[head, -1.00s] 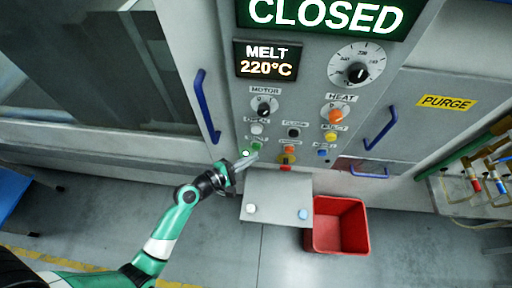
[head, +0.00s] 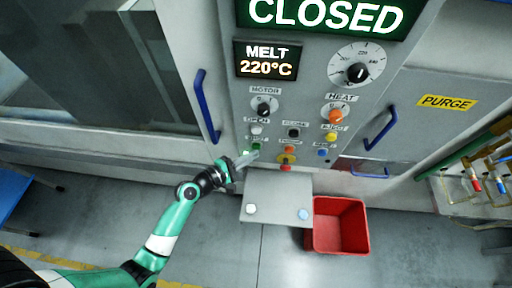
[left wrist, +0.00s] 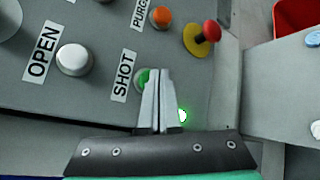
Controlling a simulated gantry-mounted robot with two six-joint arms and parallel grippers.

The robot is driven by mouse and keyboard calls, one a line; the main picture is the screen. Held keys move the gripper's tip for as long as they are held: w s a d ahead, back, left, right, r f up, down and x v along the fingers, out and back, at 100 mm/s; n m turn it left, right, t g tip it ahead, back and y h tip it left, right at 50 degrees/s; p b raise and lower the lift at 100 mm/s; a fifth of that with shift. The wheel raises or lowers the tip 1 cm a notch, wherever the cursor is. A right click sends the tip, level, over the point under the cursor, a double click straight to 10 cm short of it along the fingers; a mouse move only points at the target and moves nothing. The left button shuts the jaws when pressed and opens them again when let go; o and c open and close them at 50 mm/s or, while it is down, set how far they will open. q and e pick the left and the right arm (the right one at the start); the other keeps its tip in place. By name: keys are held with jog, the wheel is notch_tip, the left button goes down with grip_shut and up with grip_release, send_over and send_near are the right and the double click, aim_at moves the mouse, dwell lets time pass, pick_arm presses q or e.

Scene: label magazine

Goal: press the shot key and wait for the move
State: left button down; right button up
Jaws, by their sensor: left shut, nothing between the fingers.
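The green shot key (head: 256,146) is on the machine's control panel, and it also shows in the left wrist view (left wrist: 141,78) beside the SHOT label. My left gripper (head: 255,154) is shut and empty. Its fingertips are at the key, and in the left wrist view the closed fingers (left wrist: 157,74) cover the key's right part. I cannot tell whether they press it. A small green lamp (left wrist: 183,115) glows beside the fingers. The big display (head: 325,15) reads CLOSED, and the melt display (head: 266,60) reads 220°C. My right gripper is not in view.
The white open key (left wrist: 74,59), orange purge key (left wrist: 160,17) and a red mushroom button on yellow (left wrist: 202,38) are close by. A blue handle (head: 207,106) stands left of the panel. A grey shelf (head: 277,190) and a red bin (head: 340,225) are below.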

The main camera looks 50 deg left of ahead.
pick_arm(q)
jog(key=shift+w+a, duration=0.3)
dwell(0.5)
jog(key=shift+d, duration=0.1)
jog(key=shift+s+d+p, duration=0.3)
jog(key=shift+s+d, duration=0.2)
jog(key=shift+s, duration=0.15)
jog(key=s+d, duration=0.1)
jog(key=s, duration=0.1)
jog(key=s+d+p, duration=0.1)
jog(key=d, duration=0.1)
jog(key=shift+s+d, duration=0.15)
jog(key=shift+s, duration=0.2)
dwell(1.0)
